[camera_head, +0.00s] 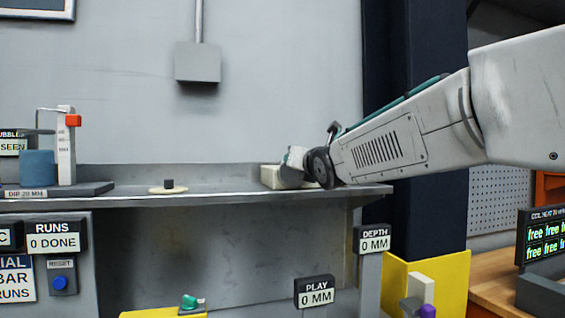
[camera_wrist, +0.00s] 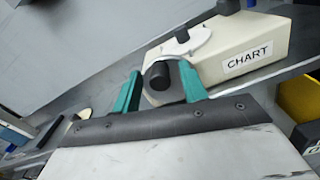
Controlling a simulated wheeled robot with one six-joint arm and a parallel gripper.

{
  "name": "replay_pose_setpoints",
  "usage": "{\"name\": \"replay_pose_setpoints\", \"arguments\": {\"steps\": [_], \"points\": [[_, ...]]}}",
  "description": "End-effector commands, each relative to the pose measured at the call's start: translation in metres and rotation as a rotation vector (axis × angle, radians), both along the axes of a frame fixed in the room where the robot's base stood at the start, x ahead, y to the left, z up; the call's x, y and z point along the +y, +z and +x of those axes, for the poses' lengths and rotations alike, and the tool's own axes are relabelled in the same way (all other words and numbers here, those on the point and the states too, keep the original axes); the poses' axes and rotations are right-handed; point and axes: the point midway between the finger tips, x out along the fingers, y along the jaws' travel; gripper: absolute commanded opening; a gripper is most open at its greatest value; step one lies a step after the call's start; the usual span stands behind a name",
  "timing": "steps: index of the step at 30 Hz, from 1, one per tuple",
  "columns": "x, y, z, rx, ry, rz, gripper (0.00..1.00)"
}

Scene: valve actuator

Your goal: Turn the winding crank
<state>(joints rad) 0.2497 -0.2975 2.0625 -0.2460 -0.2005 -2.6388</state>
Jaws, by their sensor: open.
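A cream box marked CHART (camera_wrist: 262,38) shows in the wrist view, and its pale body (camera_head: 270,177) shows on the shelf in the head view. A dark round knob (camera_wrist: 158,75) on a pale rounded part stands at the box's near side; it looks like the winding crank's handle. My gripper (camera_wrist: 161,90) has its two green fingers apart, with the knob between them. I cannot tell whether either finger touches it. In the head view my arm reaches in from the right, and its wrist hides much of the box and the crank.
The grey shelf (camera_head: 225,188) is mostly clear left of the box, apart from a small black knob on a cream disc (camera_head: 168,187). A gauge stand with a blue block (camera_head: 38,168) is at the far left. The DEPTH sign (camera_head: 374,239) is below the shelf's right end.

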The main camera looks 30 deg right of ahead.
Motion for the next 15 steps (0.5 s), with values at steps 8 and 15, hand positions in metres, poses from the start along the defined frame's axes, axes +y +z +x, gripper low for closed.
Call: {"name": "replay_pose_setpoints", "arguments": {"steps": [8, 15], "points": [[0.0001, 0.0, -0.0003, 0.0, 0.0, 0.0, 0.0], [-0.0004, -0.0001, -0.0004, -0.001, 0.0, 0.01, 0.0]]}}
